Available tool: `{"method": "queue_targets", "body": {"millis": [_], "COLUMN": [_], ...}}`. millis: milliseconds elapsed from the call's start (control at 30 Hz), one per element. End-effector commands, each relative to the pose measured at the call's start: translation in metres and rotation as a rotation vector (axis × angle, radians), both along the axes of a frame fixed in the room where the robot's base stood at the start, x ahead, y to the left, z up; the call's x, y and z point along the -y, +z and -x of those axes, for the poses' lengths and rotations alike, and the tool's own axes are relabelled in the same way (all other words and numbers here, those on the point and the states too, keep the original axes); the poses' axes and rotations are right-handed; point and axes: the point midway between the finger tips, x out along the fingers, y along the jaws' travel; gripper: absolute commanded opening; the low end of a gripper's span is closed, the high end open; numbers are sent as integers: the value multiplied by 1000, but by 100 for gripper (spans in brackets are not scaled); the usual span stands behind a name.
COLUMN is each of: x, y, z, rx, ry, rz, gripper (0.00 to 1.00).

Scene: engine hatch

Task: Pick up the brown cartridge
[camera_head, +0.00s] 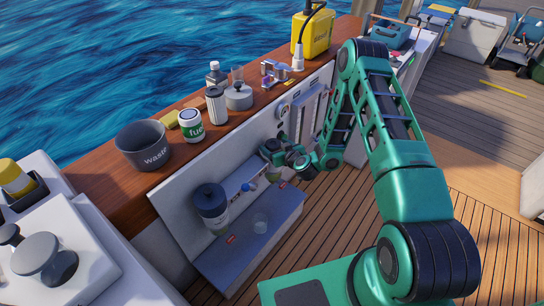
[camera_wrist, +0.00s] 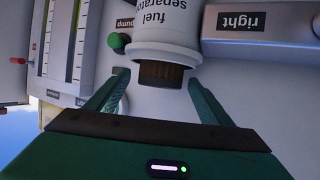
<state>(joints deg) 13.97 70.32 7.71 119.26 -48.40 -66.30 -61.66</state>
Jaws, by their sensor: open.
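The brown cartridge (camera_wrist: 161,73) shows in the wrist view as a short ribbed brown end. It protrudes from the white cylindrical housing labelled "fuel separator" (camera_wrist: 166,22), which hides the rest of it. My gripper (camera_wrist: 159,80) is open, with one green finger on each side of the cartridge in the picture. Gaps show between the fingers and the cartridge, and nothing is held. In the head view my gripper (camera_head: 270,152) is at the white hatch panel. I cannot make out the cartridge there.
A green knob (camera_wrist: 118,42) and a grey box labelled "right" (camera_wrist: 255,22) flank the housing. In the head view a dark-topped filter (camera_head: 211,200) and a clear cup (camera_head: 260,223) are left of my gripper. A waste bin (camera_head: 143,145) stands on the wooden ledge above.

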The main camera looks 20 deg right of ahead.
Motion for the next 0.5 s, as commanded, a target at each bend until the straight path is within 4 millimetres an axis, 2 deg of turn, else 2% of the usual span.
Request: {"method": "queue_targets", "body": {"millis": [100,300,367,500], "x": [0,0,0,0], "y": [0,0,0,0], "z": [0,0,0,0], "rx": [0,0,0,0], "ry": [0,0,0,0], "rz": [0,0,0,0], "gripper": [74,27,15,15]}}
